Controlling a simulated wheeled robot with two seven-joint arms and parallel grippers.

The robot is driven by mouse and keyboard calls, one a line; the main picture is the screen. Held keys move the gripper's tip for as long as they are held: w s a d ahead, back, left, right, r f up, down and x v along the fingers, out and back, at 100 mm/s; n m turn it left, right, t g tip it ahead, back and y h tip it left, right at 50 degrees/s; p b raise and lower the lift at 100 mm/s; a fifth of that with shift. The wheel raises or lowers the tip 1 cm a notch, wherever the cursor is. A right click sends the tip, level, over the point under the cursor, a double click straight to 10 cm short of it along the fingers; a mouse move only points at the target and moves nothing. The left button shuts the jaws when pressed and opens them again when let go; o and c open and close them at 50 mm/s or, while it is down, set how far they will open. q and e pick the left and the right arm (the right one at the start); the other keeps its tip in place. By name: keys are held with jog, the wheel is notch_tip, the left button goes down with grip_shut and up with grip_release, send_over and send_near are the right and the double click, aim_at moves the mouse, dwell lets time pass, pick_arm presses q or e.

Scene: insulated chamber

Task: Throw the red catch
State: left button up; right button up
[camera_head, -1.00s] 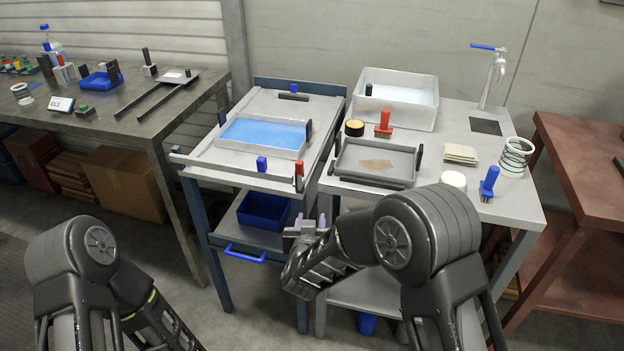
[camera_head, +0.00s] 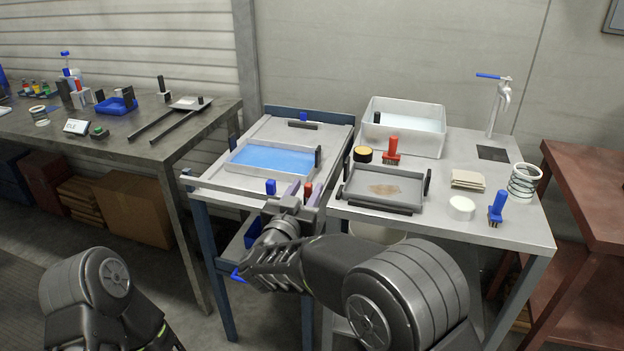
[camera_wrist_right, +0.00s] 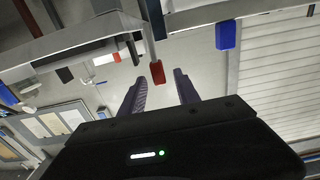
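The red catch (camera_head: 308,188) is a small upright red piece at the front right corner of the cart (camera_head: 228,195). It also shows in the right wrist view (camera_wrist_right: 157,72), with a dark bar beside it. My right gripper (camera_head: 306,197) is at the cart's front edge by the catch. In the right wrist view my right gripper (camera_wrist_right: 160,88) is open, with its two fingers apart and the red catch showing between and just beyond their tips. Nothing is held. My left arm shows at the lower left of the head view, but its gripper is out of view.
A blue catch (camera_head: 270,187) stands left of the red one on the cart's front edge. A tray with a blue surface (camera_head: 270,160) lies on the cart. The grey bench (camera_head: 500,230) at right holds a grey tray (camera_head: 386,188) and a red-handled brush (camera_head: 392,148).

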jog(key=x, duration=0.4)
jog(key=shift+w+d, duration=0.15)
jog(key=shift+w, duration=0.25)
grip_shut()
dwell(1.0)
